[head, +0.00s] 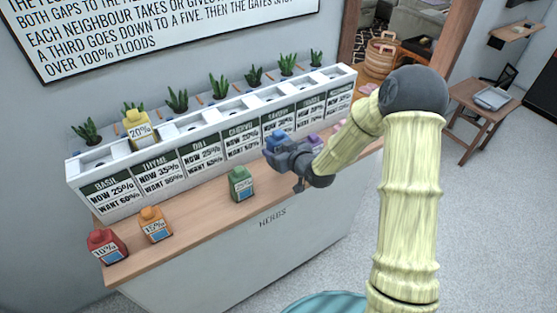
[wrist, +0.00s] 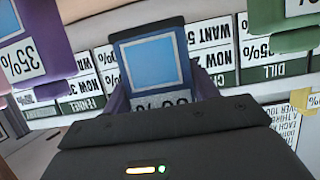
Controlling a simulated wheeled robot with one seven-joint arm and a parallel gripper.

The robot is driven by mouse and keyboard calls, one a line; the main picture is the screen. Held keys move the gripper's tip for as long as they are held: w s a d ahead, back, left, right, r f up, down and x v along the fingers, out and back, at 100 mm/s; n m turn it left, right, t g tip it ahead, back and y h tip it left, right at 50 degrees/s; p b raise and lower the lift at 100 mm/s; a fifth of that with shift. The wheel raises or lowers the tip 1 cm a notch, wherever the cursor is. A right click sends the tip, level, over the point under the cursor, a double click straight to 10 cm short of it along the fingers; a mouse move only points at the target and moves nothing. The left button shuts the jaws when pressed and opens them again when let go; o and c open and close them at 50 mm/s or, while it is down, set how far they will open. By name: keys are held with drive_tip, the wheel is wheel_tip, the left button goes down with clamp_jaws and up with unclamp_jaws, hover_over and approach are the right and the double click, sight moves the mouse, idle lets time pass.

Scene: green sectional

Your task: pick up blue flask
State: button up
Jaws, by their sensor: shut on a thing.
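The blue flask (head: 277,140) is at my gripper over the wooden counter, in front of the white planter row. In the wrist view the blue flask (wrist: 155,62) shows a light blue square and part of a white number label, upside down. My gripper (head: 283,152) is shut on the flask. In the wrist view the dark gripper body covers its lower part, and purple-grey fingers (wrist: 118,100) flank it. I cannot tell in the head view whether the flask touches the counter.
A green flask (head: 241,183) stands left of my gripper, with orange (head: 154,224) and red (head: 105,246) flasks farther left. A purple flask (head: 314,143) is close on the right. A yellow flask (head: 137,128) sits in the planter (head: 155,140). Bare counter (head: 200,208) lies between orange and green.

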drive_tip(key=shift+r, duration=1.15)
